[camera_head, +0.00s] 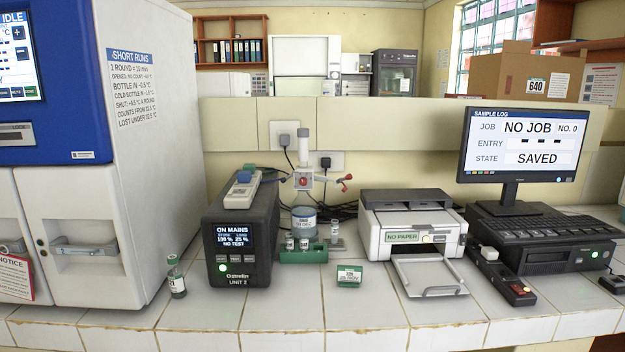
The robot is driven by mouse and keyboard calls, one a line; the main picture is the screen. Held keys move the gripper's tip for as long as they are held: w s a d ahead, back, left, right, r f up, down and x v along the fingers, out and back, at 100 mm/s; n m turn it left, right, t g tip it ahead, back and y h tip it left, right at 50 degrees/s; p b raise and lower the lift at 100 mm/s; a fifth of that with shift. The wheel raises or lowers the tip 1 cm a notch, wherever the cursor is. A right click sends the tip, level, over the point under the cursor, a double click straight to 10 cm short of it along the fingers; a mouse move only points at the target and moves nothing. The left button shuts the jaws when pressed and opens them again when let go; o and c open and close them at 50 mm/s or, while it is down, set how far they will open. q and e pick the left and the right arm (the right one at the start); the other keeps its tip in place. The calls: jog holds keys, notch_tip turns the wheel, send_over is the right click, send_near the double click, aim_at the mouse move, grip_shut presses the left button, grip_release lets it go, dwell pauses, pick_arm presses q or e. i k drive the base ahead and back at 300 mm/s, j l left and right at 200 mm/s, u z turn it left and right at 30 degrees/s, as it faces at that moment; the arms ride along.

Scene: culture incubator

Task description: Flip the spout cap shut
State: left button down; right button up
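I cannot make out a spout cap clearly enough to say whether it is open or shut. A white fitting (304,178) with red parts and side arms stands at the middle of the bench, with a pale upright column (303,148) above it. A small vial marked 21 (176,276) stands upright at the left, beside the white cabinet. Neither of my grippers is in view.
A dark power unit (240,240) stands left of a green vial rack (303,254). A small green-and-white box (349,276), a printer (412,228) and a computer with monitor (518,145) stand to the right. The front tiles (290,310) are mostly clear.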

aim_at(349, 177)
jog(key=i+l+u, duration=0.2)
jog(key=u, duration=0.15)
jog(key=i+l+u, duration=0.15)
jog(key=l+u, duration=0.15)
jog(key=i+l+u, duration=0.1)
jog(key=l+u, duration=0.25)
